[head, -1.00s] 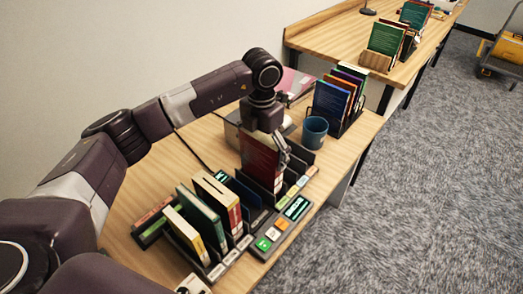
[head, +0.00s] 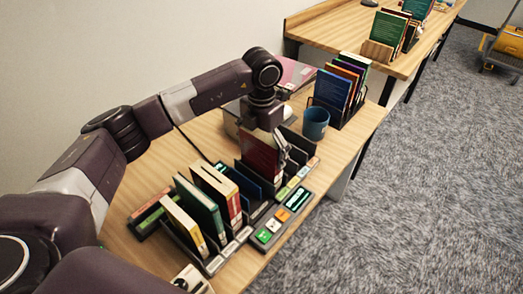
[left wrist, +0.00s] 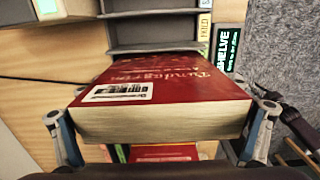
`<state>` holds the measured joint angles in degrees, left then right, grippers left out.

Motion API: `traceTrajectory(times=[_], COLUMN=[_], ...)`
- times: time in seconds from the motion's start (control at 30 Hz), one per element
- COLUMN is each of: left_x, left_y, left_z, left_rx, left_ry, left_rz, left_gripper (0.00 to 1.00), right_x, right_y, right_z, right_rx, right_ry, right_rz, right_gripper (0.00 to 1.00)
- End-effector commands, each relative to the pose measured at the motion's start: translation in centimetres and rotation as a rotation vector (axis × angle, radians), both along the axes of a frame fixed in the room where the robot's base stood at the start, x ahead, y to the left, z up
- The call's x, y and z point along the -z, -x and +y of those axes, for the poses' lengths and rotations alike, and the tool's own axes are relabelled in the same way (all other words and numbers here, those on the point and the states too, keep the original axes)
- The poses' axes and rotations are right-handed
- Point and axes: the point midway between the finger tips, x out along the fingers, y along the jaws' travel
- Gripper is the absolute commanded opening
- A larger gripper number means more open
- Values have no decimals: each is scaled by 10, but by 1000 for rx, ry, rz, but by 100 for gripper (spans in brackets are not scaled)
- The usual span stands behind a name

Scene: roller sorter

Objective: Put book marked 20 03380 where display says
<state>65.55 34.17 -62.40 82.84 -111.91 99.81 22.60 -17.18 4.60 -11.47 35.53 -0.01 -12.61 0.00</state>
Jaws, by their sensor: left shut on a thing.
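My left gripper (head: 281,146) is shut on a red book (head: 259,157), which it holds upright at the rear slots of the desk sorter (head: 214,265). In the left wrist view the book (left wrist: 165,95) lies between the two fingers, with pale page edges toward the camera and a white barcode label. The label's number is too small to read. A lit display (head: 297,199) sits on the panel beside the sorter; in the left wrist view its first word reads "SHELVE". I cannot tell whether the book's lower edge is inside a slot. My right gripper is not in view.
Green (head: 199,207) and yellow (head: 186,222) books stand in the nearer slots. A blue mug (head: 315,123) and a rack of several books (head: 335,90) stand behind the sorter. A second desk (head: 345,40) with more books is beyond. Carpet lies to the right.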

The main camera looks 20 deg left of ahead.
Motion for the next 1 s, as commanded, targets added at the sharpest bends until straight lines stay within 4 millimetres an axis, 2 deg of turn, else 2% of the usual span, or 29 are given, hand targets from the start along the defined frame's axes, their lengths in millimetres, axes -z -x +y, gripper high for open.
traceTrajectory(times=[0.4,0.43,0.47,0.8,0.87,1.0], left_x=[8,7,7,7,3,-18], left_y=[-1,-1,-1,0,0,-1], left_z=[0,0,0,0,0,0], left_rx=[-1,-1,-1,0,0,0], left_ry=[1,1,1,0,-1,0], left_rz=[-2,-2,-2,1,0,-3], left_gripper=[48,95,98,100,100,100], right_x=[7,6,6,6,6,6], right_y=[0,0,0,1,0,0], right_z=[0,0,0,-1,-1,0], right_rx=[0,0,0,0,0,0], right_ry=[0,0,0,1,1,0], right_rz=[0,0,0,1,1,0], right_gripper=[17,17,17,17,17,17])
